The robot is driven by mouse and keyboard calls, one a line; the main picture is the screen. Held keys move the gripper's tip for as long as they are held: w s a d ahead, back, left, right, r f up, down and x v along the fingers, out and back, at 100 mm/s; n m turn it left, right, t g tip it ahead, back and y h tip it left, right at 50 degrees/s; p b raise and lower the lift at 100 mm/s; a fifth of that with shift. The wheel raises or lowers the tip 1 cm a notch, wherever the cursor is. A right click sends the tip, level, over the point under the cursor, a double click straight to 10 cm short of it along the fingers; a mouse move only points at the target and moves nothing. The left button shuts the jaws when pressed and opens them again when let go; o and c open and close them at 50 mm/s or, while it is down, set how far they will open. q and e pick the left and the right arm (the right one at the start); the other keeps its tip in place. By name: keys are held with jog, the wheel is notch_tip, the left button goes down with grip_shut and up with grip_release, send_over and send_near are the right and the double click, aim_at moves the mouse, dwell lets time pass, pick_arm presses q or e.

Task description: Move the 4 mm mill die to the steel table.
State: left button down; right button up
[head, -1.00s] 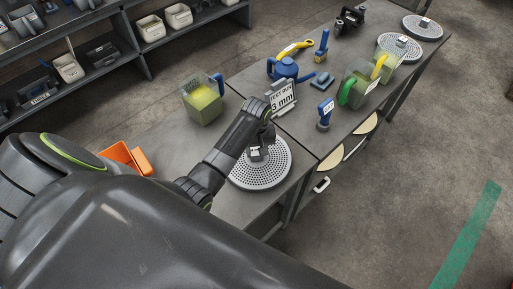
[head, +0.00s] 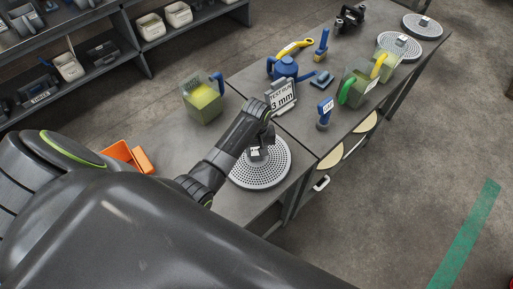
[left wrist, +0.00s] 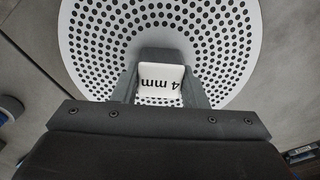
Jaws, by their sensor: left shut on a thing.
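The 4 mm mill die (head: 274,177) is a round pale grey disc full of small holes. In the head view it is at the near end of the grey steel tables, under my left gripper (head: 257,153). My left gripper is shut on this block at the die's centre. Whether the die touches the tabletop (head: 232,212) cannot be told. My right gripper is not in view.
A sign reading "TEST RUN 3 mm" (head: 282,95) stands just behind the die. A jug of yellow-green stuff (head: 204,103) and an orange bin (head: 128,157) are to the left. Shelving (head: 100,27) is at upper left.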

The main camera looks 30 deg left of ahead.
pick_arm(q)
jog(key=shift+w+r, duration=0.15)
jog(key=shift+r, duration=0.05)
jog(key=c, duration=1.3)
grip_release()
jog(key=o, duration=0.5)
jog(key=shift+d, duration=0.1)
jog(key=shift+o, duration=0.7)
jog(key=shift+s+f, duration=0.3)
jog(key=shift+s, duration=0.1)
jog(key=o, duration=0.7)
jog(key=shift+w, duration=0.1)
jog(key=shift+c, duration=0.2)
jog(key=shift+r, duration=0.15)
jog(key=shift+r+p, duration=0.45)
jog(key=shift+r, duration=4.1)
